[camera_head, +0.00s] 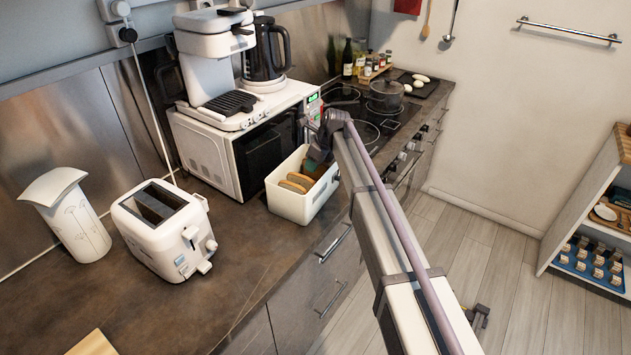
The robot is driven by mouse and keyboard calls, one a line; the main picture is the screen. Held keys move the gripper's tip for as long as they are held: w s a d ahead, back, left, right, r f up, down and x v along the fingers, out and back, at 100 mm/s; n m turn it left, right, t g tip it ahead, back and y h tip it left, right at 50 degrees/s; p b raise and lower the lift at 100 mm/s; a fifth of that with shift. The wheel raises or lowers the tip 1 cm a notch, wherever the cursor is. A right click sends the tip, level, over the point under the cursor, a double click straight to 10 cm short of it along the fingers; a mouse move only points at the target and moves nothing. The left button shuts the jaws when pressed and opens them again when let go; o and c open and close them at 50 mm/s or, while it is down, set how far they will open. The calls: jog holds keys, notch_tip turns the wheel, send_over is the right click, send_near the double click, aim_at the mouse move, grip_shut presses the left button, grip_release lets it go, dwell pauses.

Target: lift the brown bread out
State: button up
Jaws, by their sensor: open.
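A white open-topped bin (290,206) stands on the counter in front of the microwave. Several bread slices with brown crusts (296,182) stand side by side in it, toward its left part. My gripper (316,163) is over the bin's right, far part, with its jaws pointing down, open.
A white toaster (166,229) and a white canister (72,222) stand left on the counter (235,270). A microwave (215,153) with a coffee maker (212,50) on top is close behind the bin. A pot (385,96) sits on the stove.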

jog(key=shift+r, duration=0.2)
jog(key=c, duration=0.8)
notch_tip(320, 180, up, 10)
jog(key=p, duration=1)
